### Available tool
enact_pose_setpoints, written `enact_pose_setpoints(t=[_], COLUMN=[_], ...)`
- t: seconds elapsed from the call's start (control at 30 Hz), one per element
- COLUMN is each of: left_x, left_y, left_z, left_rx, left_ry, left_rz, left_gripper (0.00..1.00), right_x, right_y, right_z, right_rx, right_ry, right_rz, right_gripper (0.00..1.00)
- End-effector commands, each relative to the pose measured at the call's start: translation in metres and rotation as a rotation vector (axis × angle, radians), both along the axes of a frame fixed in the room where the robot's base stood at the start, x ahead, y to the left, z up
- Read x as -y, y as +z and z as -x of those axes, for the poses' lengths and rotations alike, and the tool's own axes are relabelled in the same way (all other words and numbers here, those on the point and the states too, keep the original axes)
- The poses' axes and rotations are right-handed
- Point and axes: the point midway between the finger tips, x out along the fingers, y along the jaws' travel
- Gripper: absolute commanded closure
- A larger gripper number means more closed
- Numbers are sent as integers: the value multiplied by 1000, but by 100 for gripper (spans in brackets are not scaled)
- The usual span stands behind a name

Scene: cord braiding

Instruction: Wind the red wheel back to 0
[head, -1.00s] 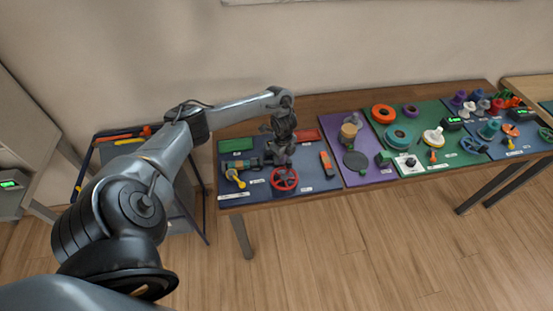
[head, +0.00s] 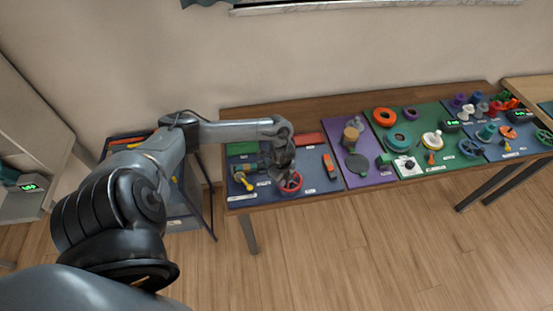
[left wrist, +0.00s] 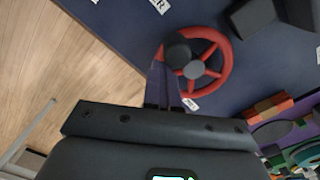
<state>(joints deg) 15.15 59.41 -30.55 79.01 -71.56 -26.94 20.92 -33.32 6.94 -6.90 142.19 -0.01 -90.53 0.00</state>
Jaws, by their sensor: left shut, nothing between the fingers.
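The red wheel (head: 297,186) sits at the front of the blue panel on the table, partly hidden by my left gripper (head: 286,171). The left wrist view shows the wheel's red rim and spokes (left wrist: 228,68), a grey hub, and a dark round knob (left wrist: 177,51) at the rim's upper left. In that view, the shut, empty fingers of my left gripper (left wrist: 163,72) point at the wheel's left side, beside the knob. I cannot tell whether they touch. No readable scale shows by the wheel. My right gripper is out of view.
A green block (head: 242,148), a yellow-handled part (head: 243,178) and an orange-red bar (head: 329,165) share the blue panel (head: 318,183). A purple panel (head: 384,171) with round parts lies to the right. The floor in front of the table is clear.

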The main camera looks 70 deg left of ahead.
Motion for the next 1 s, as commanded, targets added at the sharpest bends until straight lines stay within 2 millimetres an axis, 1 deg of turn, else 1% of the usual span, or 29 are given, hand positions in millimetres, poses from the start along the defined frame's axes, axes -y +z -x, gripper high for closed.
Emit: enact_pose_setpoints(t=[0.03, 0.1, 0.2, 0.4, 0.53, 0.7, 0.8, 1.0], left_x=[16, 19, 19, 10, -1, -16, -23, -28], left_y=[-8, -9, -8, -9, -8, -7, -6, -4], left_z=[-11, -19, -32, -56, -69, -76, -77, -78], left_rx=[11, 9, 10, 8, 8, 6, 5, 5], left_ry=[-5, -4, -1, 1, 2, 2, 1, 1], left_rz=[22, 21, 16, 12, 11, 9, 10, 10], left_gripper=[100, 100, 100, 100, 100, 100, 100, 100], right_x=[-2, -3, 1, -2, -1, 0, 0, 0], right_y=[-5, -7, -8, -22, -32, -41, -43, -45], right_z=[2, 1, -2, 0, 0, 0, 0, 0], right_rx=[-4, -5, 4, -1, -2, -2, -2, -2], right_ry=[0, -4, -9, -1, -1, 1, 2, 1], right_rz=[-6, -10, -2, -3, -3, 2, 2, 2], right_gripper=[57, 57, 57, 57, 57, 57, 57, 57])
